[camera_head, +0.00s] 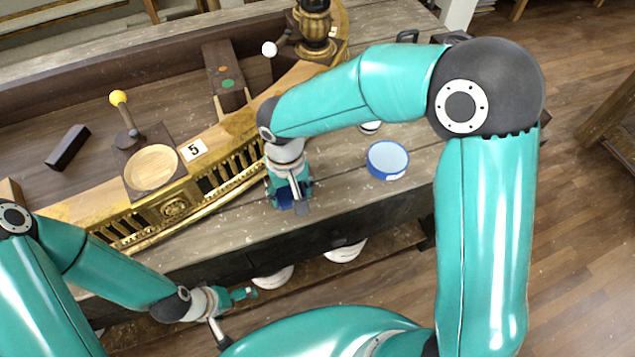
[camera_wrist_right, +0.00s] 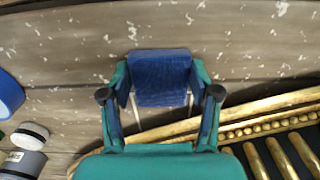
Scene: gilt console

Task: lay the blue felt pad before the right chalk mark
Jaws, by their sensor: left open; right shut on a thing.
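The blue felt pad (camera_wrist_right: 162,76) is between the fingers of my right gripper (camera_wrist_right: 160,97) in the right wrist view, with the plank surface behind it. In the head view the right gripper (camera_head: 290,197) is over the wooden bench top in front of the gilt console, and a dark blue bit of the pad (camera_head: 285,198) shows at its fingers. My left gripper (camera_head: 240,295) is open and empty, in front of the bench's near edge. Thin pale strips show below the pad in the wrist view; I cannot tell whether they are chalk. No chalk mark is clear.
The gilt console (camera_head: 174,208) with its railing lies left of the right gripper. A blue-and-white round dish (camera_head: 388,160) stands on the bench to the right. A yellow-knobbed lever (camera_head: 119,98) rises from the console. The bench top (camera_head: 340,190) between gripper and dish is clear.

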